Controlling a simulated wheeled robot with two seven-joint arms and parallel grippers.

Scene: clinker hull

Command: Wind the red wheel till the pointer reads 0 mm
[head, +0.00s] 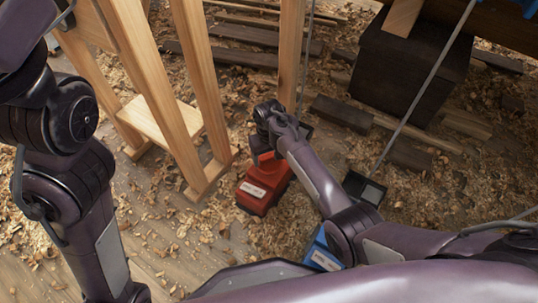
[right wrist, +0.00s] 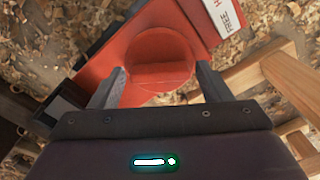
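The red wheel (right wrist: 160,62) is a round disc on a red housing (right wrist: 100,75), seen between my right fingers in the right wrist view. My right gripper (right wrist: 161,72) is open, with one finger on each side of the wheel; I cannot tell whether either fingertip touches it. In the head view the red device (head: 262,190) sits on the floor, with my right gripper (head: 264,155) over its far end, hiding the wheel there. I see no pointer or scale to read. My left arm shows at the left of the head view, but its gripper does not.
A blue device (head: 322,254) stands on the floor, partly behind my right arm. A wooden frame (head: 205,100) rises just left of the red device. A dark block (head: 405,65) stands at the upper right. Planks and wood shavings cover the floor.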

